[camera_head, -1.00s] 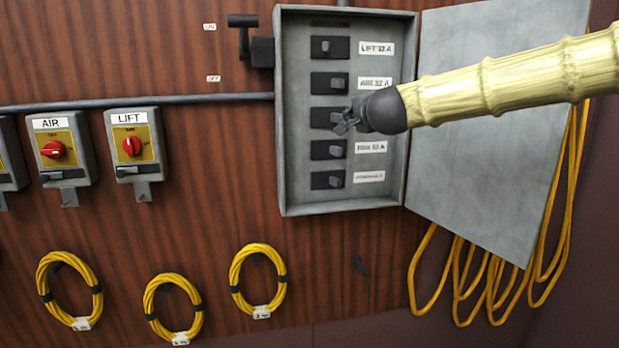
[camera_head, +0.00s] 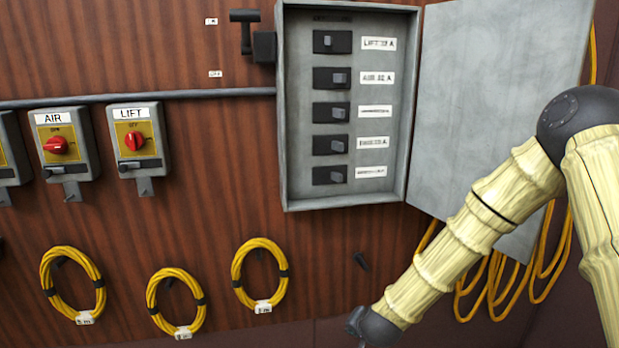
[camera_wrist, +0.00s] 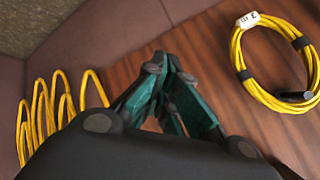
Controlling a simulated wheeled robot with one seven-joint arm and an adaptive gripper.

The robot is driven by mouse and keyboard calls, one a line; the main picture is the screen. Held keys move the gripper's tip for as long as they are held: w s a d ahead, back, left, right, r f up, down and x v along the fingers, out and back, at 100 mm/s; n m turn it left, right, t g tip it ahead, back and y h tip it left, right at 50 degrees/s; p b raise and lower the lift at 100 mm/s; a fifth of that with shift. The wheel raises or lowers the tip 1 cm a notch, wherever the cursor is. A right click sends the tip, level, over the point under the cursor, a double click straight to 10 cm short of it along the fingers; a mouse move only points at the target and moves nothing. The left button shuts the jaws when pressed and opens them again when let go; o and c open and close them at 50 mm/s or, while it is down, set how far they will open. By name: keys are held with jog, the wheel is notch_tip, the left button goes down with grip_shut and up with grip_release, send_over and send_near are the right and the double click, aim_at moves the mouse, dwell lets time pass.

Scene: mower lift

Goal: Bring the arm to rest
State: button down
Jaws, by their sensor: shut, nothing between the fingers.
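My arm (camera_head: 470,225) is bent at the right of the head view, with its forearm slanting down to the left below the open breaker box. My gripper lies past the lower end of the forearm and is mostly out of the head view. In the wrist view my gripper (camera_wrist: 170,65) shows with its dark green fingers brought together at the tips. It is shut and empty. It touches nothing that I can see.
The breaker box (camera_head: 281,120) holds several switches, and its grey door (camera_head: 490,90) stands open to the right. The AIR switch (camera_head: 57,146) and LIFT switch (camera_head: 134,142) are on the wooden wall. Yellow cable coils (camera_head: 238,270) hang below; one shows in the wrist view (camera_wrist: 240,62).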

jog(key=s+d+f+n+g, duration=0.2)
jog(key=s+f, duration=0.8)
jog(key=s, duration=0.1)
jog(key=s+d+f+n+g, duration=0.2)
jog(key=s+d+f+g, duration=0.1)
jog(key=s+f, duration=0.75)
jog(key=s+d+f+n+g, duration=0.1)
jog(key=s+d+f, duration=0.1)
jog(key=s, duration=0.9)
jog(key=s+d+f+n+g+h, duration=0.1)
jog(key=s+d+f+g, duration=0.1)
jog(key=s, duration=0.9)
jog(key=shift+s+d+n+g, duration=0.3)
jog(key=shift+d+n, duration=0.1)
jog(key=shift+d, duration=0.35)
jog(key=shift+w+f, duration=0.1)
